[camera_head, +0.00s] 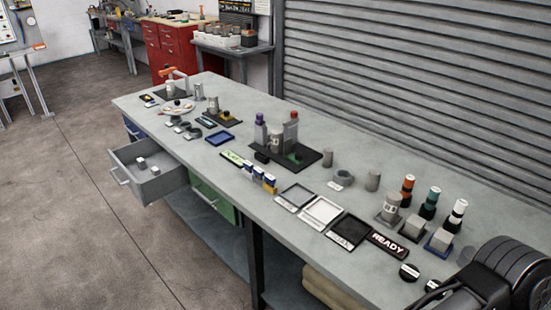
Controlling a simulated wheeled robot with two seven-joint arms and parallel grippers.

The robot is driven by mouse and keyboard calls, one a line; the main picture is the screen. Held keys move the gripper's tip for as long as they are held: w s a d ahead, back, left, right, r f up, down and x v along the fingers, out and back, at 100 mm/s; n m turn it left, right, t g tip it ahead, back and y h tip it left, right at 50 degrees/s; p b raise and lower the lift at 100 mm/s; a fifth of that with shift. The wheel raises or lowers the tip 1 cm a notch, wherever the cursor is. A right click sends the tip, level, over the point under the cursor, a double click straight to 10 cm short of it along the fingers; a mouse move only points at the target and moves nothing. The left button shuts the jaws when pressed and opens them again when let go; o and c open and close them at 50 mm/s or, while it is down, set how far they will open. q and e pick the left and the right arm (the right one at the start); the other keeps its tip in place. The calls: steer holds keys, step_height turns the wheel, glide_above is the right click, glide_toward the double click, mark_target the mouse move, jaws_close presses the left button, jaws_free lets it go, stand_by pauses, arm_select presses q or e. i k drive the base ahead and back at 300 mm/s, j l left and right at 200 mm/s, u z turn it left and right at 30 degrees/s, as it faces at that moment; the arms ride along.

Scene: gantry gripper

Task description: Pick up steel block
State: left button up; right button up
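Several grey metal-looking blocks are in view, and I cannot tell which is the steel block. One grey block (413,225) sits on a small dark base at the right of the workbench. Another grey block (441,238) sits on a blue base beside it. Small pale blocks (148,170) lie in the open grey drawer at the left. A dark ridged part enters at the bottom right corner, apparently my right arm; its dark end (436,296) is cut off by the frame edge, so its fingers are unclear. My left gripper is not in view.
The long grey workbench (300,176) carries flat trays, a black READY sign (388,245), dark-based bottles (430,203) and a black board (300,158) with cylinders. The open drawer (159,186) juts out at the left. Bare bench top lies along the shutter side.

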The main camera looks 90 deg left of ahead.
mark_target(155, 170)
steer(key=u, duration=3.85)
steer(key=i+l, duration=0.4)
steer(key=i+j+z, duration=0.1)
steer(key=z, duration=0.3)
steer(key=i+j+z, duration=0.1)
steer(key=j+z, duration=0.35)
steer(key=z, duration=0.3)
steer(key=i+j+z, duration=0.1)
steer(key=j+z, duration=0.4)
steer(key=j, duration=0.65)
steer(key=j+z, duration=0.15)
steer(key=j, duration=0.65)
steer(key=k+j+z, duration=0.15)
steer(key=j, duration=0.65)
steer(key=i+j, duration=0.05)
